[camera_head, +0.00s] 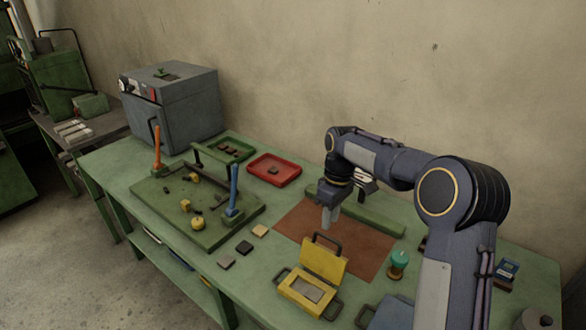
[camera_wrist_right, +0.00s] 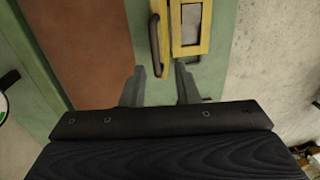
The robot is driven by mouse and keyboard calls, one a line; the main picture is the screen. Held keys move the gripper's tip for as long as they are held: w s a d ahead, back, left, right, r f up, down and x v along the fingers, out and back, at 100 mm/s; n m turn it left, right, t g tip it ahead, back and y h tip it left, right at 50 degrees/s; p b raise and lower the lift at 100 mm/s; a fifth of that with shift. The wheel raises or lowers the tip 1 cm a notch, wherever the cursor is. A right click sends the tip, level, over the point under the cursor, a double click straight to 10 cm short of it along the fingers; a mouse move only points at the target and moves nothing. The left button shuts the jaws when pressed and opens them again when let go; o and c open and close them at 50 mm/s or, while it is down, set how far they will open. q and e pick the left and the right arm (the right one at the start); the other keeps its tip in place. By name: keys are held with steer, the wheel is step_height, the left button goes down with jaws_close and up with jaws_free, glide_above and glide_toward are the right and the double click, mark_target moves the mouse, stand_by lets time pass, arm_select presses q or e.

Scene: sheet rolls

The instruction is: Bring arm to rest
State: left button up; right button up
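My right gripper (camera_head: 330,217) hangs from my right arm above the brown mat (camera_head: 296,222), behind the yellow case. In the right wrist view its two fingers (camera_wrist_right: 162,84) stand apart with nothing between them, so it is open and empty. The yellow case (camera_head: 325,262) stands with its lid raised, near the front of the green table (camera_head: 207,285). The case also shows at the top of the right wrist view (camera_wrist_right: 205,12), beyond the fingertips. My left gripper is in neither view.
A green board (camera_head: 150,194) with an orange and a blue handle lies at left. A red tray (camera_head: 263,178) and a grey box-shaped machine (camera_head: 196,105) stand behind. A teal-topped object (camera_head: 398,262) stands right of the case. Small tiles (camera_head: 244,248) lie near the front edge.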

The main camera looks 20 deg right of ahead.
steer(key=s+r+m+t+y, duration=0.1)
steer(key=s+r+m, duration=0.1)
steer(key=s+r, duration=0.35)
steer(key=s+r+m+t, duration=0.2)
steer(key=s+r, duration=0.1)
steer(key=s, duration=0.6)
steer(key=s+a+f+m+t, duration=0.1)
steer(key=s+a+f+m, duration=0.1)
steer(key=s, duration=0.6)
steer(key=s+a+f+m+t+y, duration=0.1)
steer(key=s+a+f+m+t, duration=0.1)
steer(key=s, duration=0.7)
steer(key=shift+a+f+m+y, duration=0.15)
steer(key=shift+a+m+y, duration=0.25)
steer(key=shift+m, duration=0.3)
